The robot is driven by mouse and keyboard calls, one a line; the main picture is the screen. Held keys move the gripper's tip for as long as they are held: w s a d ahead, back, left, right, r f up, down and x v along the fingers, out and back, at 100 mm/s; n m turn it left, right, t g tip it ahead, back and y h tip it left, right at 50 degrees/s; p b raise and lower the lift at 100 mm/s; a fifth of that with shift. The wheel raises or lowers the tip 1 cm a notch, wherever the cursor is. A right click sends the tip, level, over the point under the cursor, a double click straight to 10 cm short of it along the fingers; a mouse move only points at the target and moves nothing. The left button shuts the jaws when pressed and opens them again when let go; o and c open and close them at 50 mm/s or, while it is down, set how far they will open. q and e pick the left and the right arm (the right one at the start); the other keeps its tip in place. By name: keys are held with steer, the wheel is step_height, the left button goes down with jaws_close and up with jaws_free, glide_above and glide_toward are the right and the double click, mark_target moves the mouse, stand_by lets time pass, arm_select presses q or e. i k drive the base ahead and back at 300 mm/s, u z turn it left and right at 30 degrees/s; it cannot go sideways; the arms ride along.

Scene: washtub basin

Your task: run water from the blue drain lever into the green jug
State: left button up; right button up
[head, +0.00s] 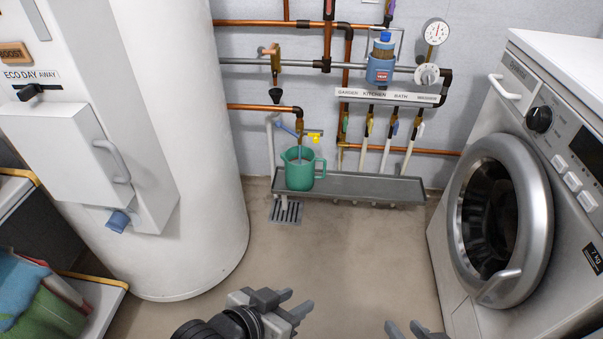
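The green jug (299,174) stands upright on the left end of a grey tray (360,187), with its handle to the right. Its mouth is directly below a brass tap outlet (300,127). The blue drain lever (286,128) sticks out to the left of this outlet. A thin pale streak shows between the outlet and the jug, and the jug's inside looks pale; I cannot tell clearly whether water is running. My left gripper (302,302) is open and empty over the floor, well in front of the jug. My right gripper (404,328) is at the bottom edge, fingers apart, mostly out of frame.
A white tank (190,150) stands left and a washing machine (490,190) right. Copper pipes and labelled valves (385,97) line the wall. A floor drain (286,212) lies before the tray. Folded cloths (40,300) sit lower left. The middle floor is clear.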

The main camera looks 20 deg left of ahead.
mark_target(278, 123)
steer(key=u, duration=0.05)
steer(key=i, duration=1.05)
steer(key=z, duration=0.15)
